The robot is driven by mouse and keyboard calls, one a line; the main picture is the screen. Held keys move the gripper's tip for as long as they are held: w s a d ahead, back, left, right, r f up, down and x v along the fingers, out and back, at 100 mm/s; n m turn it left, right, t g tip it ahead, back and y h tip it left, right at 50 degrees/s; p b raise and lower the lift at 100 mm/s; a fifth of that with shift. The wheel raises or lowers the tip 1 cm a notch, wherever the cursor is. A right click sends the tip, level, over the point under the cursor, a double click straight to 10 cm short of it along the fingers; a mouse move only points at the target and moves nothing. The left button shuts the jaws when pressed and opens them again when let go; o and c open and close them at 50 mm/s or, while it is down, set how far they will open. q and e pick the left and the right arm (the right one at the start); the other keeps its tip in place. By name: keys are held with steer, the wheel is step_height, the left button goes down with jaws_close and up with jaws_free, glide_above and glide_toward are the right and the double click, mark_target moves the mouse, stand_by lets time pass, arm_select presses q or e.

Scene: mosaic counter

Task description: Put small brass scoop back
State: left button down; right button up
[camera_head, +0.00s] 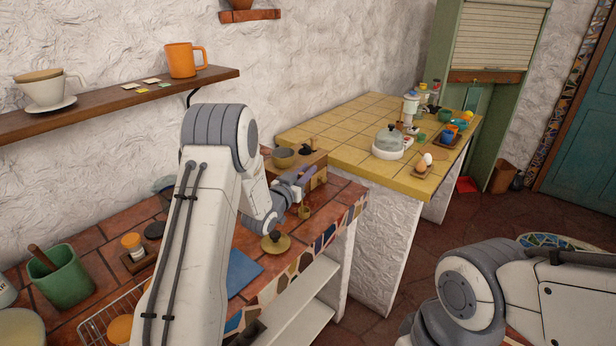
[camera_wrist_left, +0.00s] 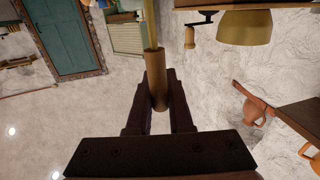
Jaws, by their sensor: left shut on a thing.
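My left gripper (camera_head: 302,190) is shut on the brown handle of the small brass scoop. In the wrist view the handle (camera_wrist_left: 157,90) sits between the two dark fingers, and a thin brass stem runs from it out of the top of the picture. In the head view the scoop (camera_head: 304,212) hangs below the fingers, small and partly hidden, over the right end of the tiled counter. I cannot tell whether it touches the counter. The right arm shows at the lower right, but its gripper is out of view.
A wooden grinder box with a brass bowl (camera_head: 283,158) and crank stands behind the gripper. A brass disc with a dark knob (camera_head: 275,242) lies in front, near a blue cloth (camera_head: 243,271). A green pot (camera_head: 62,277) stands at left. A yellow-tiled table (camera_head: 345,130) lies beyond.

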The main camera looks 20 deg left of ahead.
arm_select(q)
step_height(320, 180, down, 2)
steer(key=shift+f, duration=0.25)
steer(key=c, duration=1.2)
jaws_free()
steer(key=shift+f, duration=0.15)
steer(key=shift+c, duration=0.2)
steer(key=o, duration=0.4)
